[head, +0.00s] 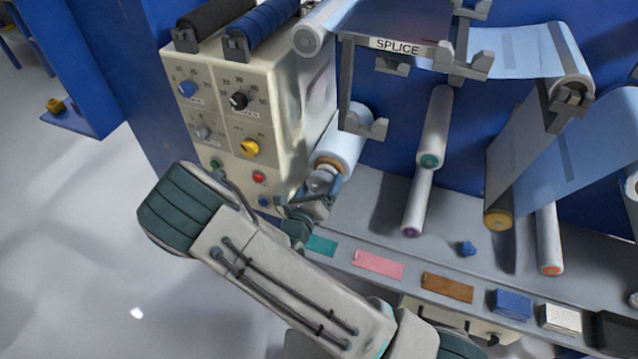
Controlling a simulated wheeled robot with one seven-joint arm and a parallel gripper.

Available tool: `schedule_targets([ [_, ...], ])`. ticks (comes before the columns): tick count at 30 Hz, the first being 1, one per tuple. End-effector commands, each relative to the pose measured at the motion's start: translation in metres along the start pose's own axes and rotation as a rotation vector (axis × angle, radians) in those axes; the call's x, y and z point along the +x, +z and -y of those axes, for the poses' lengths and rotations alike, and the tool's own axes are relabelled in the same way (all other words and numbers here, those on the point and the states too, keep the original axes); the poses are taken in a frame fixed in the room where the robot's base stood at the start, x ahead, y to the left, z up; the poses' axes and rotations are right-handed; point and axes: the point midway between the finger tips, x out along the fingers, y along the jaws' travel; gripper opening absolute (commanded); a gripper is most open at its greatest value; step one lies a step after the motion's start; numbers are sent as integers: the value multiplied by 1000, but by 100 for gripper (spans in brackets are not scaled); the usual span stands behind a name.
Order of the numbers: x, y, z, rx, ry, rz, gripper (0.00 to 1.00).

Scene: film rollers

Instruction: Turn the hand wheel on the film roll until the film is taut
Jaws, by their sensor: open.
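The film roll (343,143) is a pale blue cylinder low beside the cream control box, with an orange-brown core ring at its near end. A rounded grey piece (321,180), seemingly the hand wheel, is at that end. My gripper (313,203) is open just below and in front of it. My arm comes up from the bottom and partly hides this area. I cannot tell whether the fingers touch the wheel. Pale blue film (515,52) also runs at the upper right. Whether the film at the roll is slack cannot be seen.
The control box (245,115) with knobs and buttons stands close left of my gripper. The SPLICE plate (397,46) and its brackets overhang the roll. White rollers (436,125) and the grey ledge (465,220) with coloured cards lie right. Floor is clear at left.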

Motion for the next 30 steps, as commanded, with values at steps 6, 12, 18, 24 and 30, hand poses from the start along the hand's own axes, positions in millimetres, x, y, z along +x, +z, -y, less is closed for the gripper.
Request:
schedule_targets([
  [6, -45, 0, -2, 0, 7, 2, 93],
  [12, -90, 0, -2, 0, 7, 3, 93],
  [18, -120, 0, -2, 0, 5, 3, 93],
  [24, -130, 0, -1, -1, 4, 2, 93],
  [30, -130, 0, -1, -1, 4, 2, 93],
])
